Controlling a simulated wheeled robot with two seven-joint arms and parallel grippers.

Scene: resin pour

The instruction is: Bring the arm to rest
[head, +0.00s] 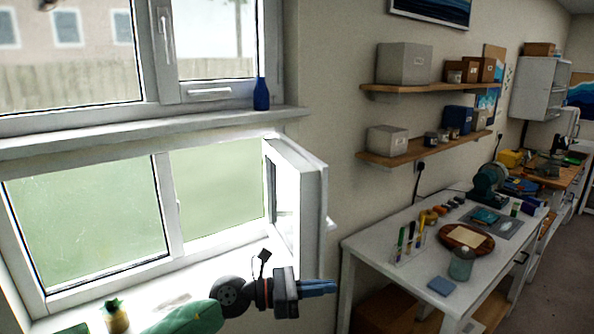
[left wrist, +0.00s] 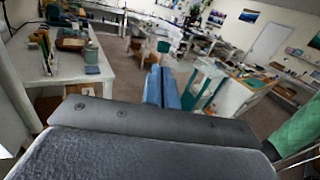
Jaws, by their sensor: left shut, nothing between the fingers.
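My left gripper (head: 318,287) shows at the bottom middle of the head view, pointing right, in front of the windows and to the left of the white worktable. Its blue fingers are together with nothing between them. In the left wrist view the blue fingers (left wrist: 162,88) point out over the room's floor, held clear of the furniture. My right gripper is in neither view.
The white worktable (head: 375,240) carries a round wooden tray (head: 466,238), a jar (head: 461,264), a blue square (head: 439,286) and several upright pens. An open window sash (head: 312,200) juts out beside my left arm. Shelves (head: 420,148) hold boxes.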

